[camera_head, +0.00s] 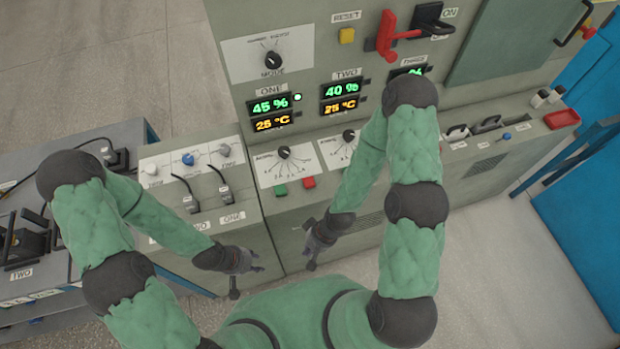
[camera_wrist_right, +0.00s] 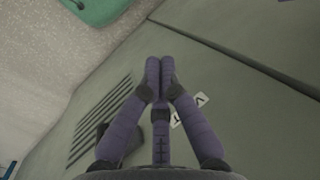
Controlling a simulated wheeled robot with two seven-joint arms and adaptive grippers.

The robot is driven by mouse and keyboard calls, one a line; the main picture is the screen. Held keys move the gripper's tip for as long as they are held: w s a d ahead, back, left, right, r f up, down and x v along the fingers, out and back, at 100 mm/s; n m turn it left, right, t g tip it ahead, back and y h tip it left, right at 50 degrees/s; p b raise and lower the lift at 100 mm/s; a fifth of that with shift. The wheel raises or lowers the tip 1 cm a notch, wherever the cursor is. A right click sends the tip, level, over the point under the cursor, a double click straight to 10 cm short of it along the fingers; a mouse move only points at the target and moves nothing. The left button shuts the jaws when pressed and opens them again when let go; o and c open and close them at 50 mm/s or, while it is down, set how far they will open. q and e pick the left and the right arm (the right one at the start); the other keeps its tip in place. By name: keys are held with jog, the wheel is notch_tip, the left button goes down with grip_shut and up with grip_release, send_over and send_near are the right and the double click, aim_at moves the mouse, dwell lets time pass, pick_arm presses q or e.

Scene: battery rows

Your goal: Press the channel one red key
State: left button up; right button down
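The red key (camera_head: 309,182) is a small red block on the sloped desk of the console, below the channel ONE dial (camera_head: 284,153). A green key (camera_head: 280,190) sits just left of it. The channel ONE display (camera_head: 270,113) reads 45 % and 25 °C. My right gripper (camera_head: 312,262) is in front of the console face, below and apart from the red key. In the right wrist view its fingertips (camera_wrist_right: 160,66) are together with nothing seen between them. My left gripper (camera_head: 257,268) hangs in front of the side desk, low and empty-looking; its finger opening is unclear.
A second dial (camera_head: 349,136) stands right of channel one; my right forearm hides the desk beyond it. The left desk section holds knobs and two black levers (camera_head: 222,187). A red lever (camera_head: 387,36) and yellow reset key (camera_head: 347,36) are on the upright panel. A bench (camera_head: 75,132) stands left.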

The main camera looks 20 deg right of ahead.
notch_tip(320, 180, up, 5)
jog(key=s+a+n+g+p, duration=0.2)
jog(key=a+n, duration=0.1)
jog(key=n, duration=0.3)
notch_tip(320, 180, up, 22)
jog(key=n+t+h+p, duration=0.8)
jog(key=n+h, duration=0.4)
jog(key=n, duration=0.7)
send_over(308, 184)
jog(key=shift+w+f, duration=0.1)
jog(key=shift+f, duration=0.1)
jog(key=shift+f, duration=0.15)
notch_tip(308, 184, down, 8)
jog(key=b, duration=0.5)
jog(key=shift+b, duration=0.35)
jog(key=shift+f+b, duration=0.3)
jog(key=shift+f, duration=0.1)
